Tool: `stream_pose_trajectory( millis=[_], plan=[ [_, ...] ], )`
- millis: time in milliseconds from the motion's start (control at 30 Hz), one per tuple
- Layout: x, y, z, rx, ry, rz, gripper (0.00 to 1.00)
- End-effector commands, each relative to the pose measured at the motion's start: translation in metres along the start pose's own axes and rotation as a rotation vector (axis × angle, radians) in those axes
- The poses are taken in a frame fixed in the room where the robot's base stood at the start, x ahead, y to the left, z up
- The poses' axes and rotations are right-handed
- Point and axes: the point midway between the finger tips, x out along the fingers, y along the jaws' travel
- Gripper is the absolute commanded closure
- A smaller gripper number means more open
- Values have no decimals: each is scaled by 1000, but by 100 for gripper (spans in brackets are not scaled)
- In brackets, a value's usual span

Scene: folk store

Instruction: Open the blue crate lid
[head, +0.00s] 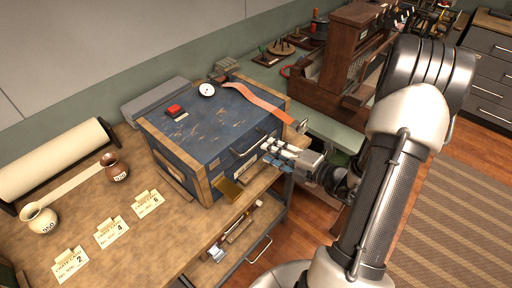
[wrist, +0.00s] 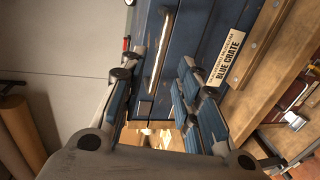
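The blue crate (head: 205,150) stands on the wooden worktop, with a worn blue top and wooden corner strips. Its lid (head: 225,115) looks shut and carries a red-topped object (head: 174,110), a white dial (head: 206,90) and an orange strap (head: 258,103). A bar handle (head: 248,146) is on the front face; it also shows in the wrist view (wrist: 163,48), left of a "BLUE CRATE" label (wrist: 229,55). My gripper (head: 278,150) is at the front right of the crate. Its fingers are apart, and the handle appears between them in the wrist view; contact is unclear.
A brass plate (head: 228,189) is at the crate's front. A wooden rack (head: 345,60) stands at the back right.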

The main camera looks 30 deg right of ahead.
Motion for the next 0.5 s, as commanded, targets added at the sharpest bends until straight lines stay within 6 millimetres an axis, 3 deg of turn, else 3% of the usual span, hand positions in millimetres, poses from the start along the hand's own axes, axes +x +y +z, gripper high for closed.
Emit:
stream_pose_trajectory(
  millis=[200, 500],
  plan=[
    [45, -1, -2, -4, 5, 1, 70],
    [71, 0, 0, -2, 1, 0, 70]
  ],
)
